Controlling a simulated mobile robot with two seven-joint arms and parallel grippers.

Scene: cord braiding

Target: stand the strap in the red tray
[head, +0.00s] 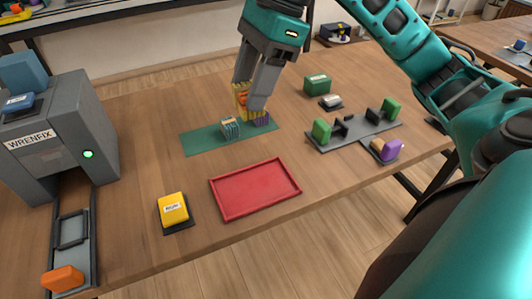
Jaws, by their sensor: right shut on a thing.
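My right gripper (248,95) reaches down over the green mat (203,143), its fingers close together on a yellow and orange piece (241,101), which looks like the strap. The fingers hide part of it, and I cannot tell whether it touches the mat. A small striped block (229,128) and a purple block (262,119) sit on the mat just below the fingers. The red tray (255,189) lies flat and empty nearer the table's front edge. My left gripper is not in view.
A grey WRENFIX machine (62,128) stands at the left. A yellow labelled block (173,208) is left of the tray. A grey fixture (355,129) with green blocks and a dark green box (317,85) are at the right. Bare wood lies between mat and tray.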

